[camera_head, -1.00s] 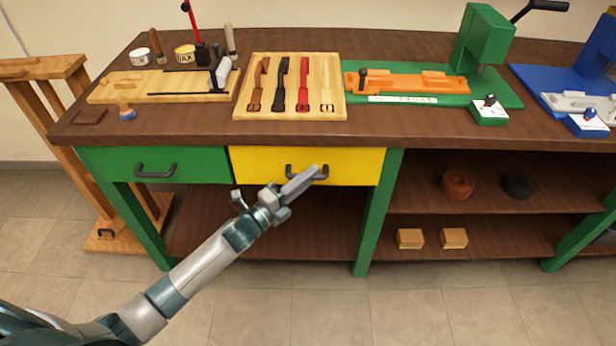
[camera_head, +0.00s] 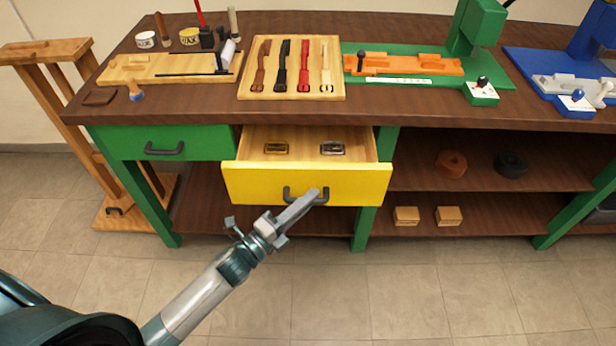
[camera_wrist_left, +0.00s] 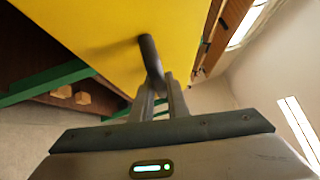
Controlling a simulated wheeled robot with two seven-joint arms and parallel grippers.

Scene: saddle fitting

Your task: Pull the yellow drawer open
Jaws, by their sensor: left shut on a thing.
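The yellow drawer (camera_head: 250,185) is partly open under the workbench, and two buckles, one brass (camera_head: 276,149) and one dark (camera_head: 332,148), lie inside it. My left gripper (camera_head: 312,196) is shut on the drawer's dark handle (camera_head: 290,194), near the handle's right part. In the left wrist view the fingers (camera_wrist_left: 160,88) close around the handle (camera_wrist_left: 150,58), with the yellow front (camera_wrist_left: 100,30) behind. My right gripper is not in view.
The green drawer (camera_head: 134,146) to the left is closed. The bench top (camera_head: 420,108) holds a strap board (camera_head: 341,70), a green press (camera_head: 481,40) and a blue one (camera_head: 588,50). Open shelves are at right. The floor in front is clear.

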